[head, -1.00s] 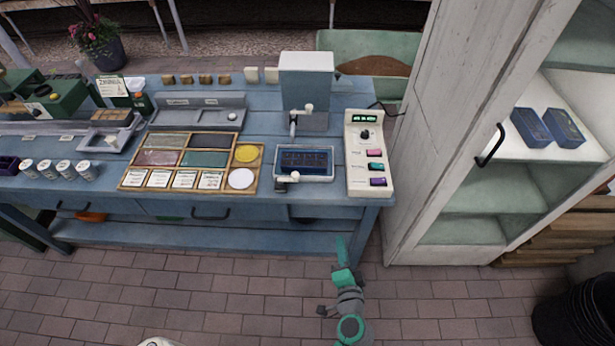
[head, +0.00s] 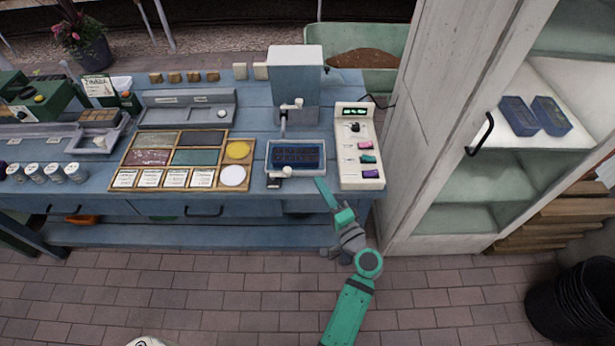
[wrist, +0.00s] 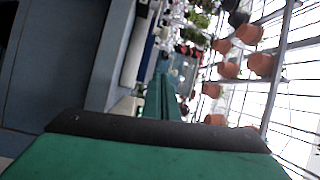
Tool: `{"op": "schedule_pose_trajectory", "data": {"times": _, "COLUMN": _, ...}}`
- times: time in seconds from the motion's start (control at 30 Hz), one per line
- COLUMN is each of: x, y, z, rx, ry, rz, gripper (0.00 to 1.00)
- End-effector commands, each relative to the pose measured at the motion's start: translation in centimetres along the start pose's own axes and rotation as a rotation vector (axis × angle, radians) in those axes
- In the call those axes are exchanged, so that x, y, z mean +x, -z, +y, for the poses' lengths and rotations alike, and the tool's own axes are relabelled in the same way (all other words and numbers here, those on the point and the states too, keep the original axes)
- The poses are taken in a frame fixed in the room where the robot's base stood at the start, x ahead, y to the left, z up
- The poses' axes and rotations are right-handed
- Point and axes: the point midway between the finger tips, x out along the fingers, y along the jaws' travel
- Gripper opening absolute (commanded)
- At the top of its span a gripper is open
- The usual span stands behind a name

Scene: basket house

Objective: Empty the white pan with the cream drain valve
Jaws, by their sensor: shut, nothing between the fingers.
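The white pan (head: 268,167) stands on the blue bench in front of the grey dispenser box, with a dark blue tray (head: 297,156) of cells in it. The cream drain valve (head: 284,171) sits at the pan's front edge, with a small dark part beside it. My gripper (head: 322,187) is shut and empty, just in front of the bench edge, to the right of the valve and apart from it. In the wrist view my green fingers (wrist: 161,98) show close together, and neither pan nor valve is visible.
A white control panel (head: 348,182) with coloured buttons stands right of the pan. A second cream lever (head: 298,103) is on the grey box (head: 295,75) behind. A wooden sorting tray (head: 210,152) lies left. A white cabinet (head: 425,130) stands close on the right.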

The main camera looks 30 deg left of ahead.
Motion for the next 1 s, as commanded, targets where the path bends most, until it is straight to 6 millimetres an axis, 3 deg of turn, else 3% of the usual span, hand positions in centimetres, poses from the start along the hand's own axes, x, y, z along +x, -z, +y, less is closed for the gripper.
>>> {"op": "schedule_pose_trajectory", "data": {"times": 0.6, "x": 9.8, "y": -0.5, "z": -0.2, "rx": -0.001, "ry": 0.002, "rz": -0.008, "gripper": 0.0}}
{"op": "schedule_pose_trajectory", "data": {"times": 1.0, "x": 8.3, "y": -3.6, "z": 0.0, "rx": -0.001, "ry": -0.001, "rz": 0.0, "gripper": 0.0}}
